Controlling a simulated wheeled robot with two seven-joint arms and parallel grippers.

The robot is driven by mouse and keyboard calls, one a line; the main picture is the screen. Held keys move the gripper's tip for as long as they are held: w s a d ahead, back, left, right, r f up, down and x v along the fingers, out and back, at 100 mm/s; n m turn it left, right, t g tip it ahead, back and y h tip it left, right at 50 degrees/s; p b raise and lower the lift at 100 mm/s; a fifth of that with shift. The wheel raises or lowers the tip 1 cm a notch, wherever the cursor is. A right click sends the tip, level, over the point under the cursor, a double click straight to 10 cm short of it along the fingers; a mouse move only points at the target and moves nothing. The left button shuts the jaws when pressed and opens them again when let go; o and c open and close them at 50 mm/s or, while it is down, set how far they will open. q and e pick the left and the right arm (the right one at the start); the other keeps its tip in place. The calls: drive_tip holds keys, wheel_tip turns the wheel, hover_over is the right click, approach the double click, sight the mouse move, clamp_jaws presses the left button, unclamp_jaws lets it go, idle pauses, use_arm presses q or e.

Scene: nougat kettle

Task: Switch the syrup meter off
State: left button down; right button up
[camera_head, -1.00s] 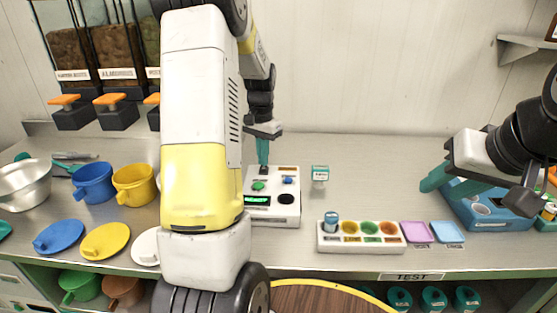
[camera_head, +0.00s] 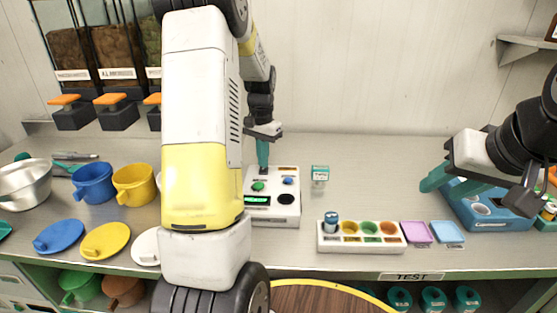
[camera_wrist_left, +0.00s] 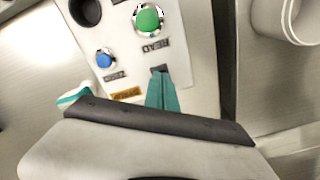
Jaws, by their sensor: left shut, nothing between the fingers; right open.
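The syrup meter appears to be the white box (camera_head: 284,216), with a lit green display (camera_head: 257,200), a green button (camera_head: 257,186), a blue button (camera_head: 288,181) and a black round recess (camera_head: 286,198). My arm partly covers its left side in the head view. My left gripper (camera_head: 263,167) is shut and empty, pointing down at the box's far edge. In the left wrist view its teal fingertips (camera_wrist_left: 160,78) are at a small dark switch (camera_wrist_left: 159,69) beside the READ label; I cannot tell whether they touch. My right gripper (camera_head: 450,186) is open and empty at the right.
A small teal-topped jar (camera_head: 320,174) stands right of the meter. A white tray (camera_head: 361,249) with coloured cups and a blue device (camera_head: 485,216) are farther right. Blue (camera_head: 93,184) and yellow (camera_head: 134,185) mugs stand left. The counter behind the tray is clear.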

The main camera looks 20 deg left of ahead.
use_arm(q)
drive_tip(key=shift+f, duration=0.6)
idle(0.3)
drive_tip(key=shift+r, duration=3.5)
